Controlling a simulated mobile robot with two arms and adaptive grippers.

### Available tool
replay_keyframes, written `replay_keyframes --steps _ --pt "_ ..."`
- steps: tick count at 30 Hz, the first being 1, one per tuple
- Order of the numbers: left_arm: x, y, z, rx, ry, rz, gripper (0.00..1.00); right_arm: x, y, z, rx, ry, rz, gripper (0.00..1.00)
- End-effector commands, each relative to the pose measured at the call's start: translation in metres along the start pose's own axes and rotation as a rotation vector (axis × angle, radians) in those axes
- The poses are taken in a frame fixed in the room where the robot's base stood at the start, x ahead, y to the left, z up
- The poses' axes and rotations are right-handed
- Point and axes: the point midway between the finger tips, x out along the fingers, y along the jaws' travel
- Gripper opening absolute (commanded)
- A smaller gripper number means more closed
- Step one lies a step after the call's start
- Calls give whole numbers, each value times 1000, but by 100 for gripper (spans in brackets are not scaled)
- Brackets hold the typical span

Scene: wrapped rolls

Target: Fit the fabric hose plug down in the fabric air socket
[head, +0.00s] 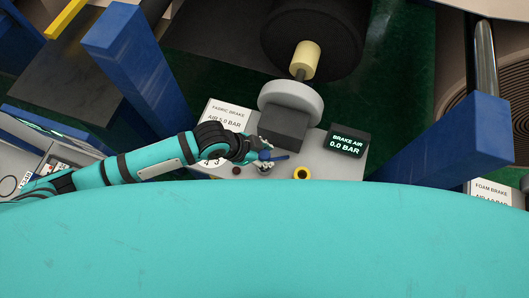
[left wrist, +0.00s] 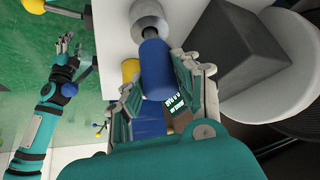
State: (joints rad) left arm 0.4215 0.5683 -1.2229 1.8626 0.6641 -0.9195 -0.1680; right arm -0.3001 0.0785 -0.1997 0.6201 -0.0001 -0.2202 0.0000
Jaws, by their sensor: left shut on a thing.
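The fabric hose plug is a blue cylinder (left wrist: 155,68) with a dark neck in the left wrist view. It also shows as a small blue piece (head: 273,157) in the head view. My left gripper (head: 264,156) is shut on it, with a finger on each side in the left wrist view (left wrist: 155,85). The fabric air socket, a round grey metal fitting (left wrist: 149,18), lies right at the plug's dark end. I cannot tell whether they touch. In the head view the socket (head: 264,170) is partly covered by the gripper. My right gripper (left wrist: 70,48) shows small, fingers apart and empty.
A dark grey block (head: 284,128) stands behind the socket, and a FABRIC BRAKE sign (head: 228,114) is at left. Blue posts (head: 137,70) flank the panel.

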Motion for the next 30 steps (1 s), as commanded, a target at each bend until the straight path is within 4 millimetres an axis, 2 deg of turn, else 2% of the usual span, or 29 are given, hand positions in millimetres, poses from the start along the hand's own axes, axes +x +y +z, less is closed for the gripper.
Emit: replay_keyframes --steps 16,17,21,23,30 --pt "12 0 7 0 2 0 0 8 0 1 -1 0 0 40" --pt "11 0 6 0 2 0 35 7 0 1 -1 0 0 40" --pt "11 0 6 0 2 0 53 7 0 1 -1 0 0 40" --pt "11 0 6 0 1 0 58 7 0 1 -1 0 0 40" --pt "11 0 7 0 0 0 58 7 3 1 -2 -1 4 40"
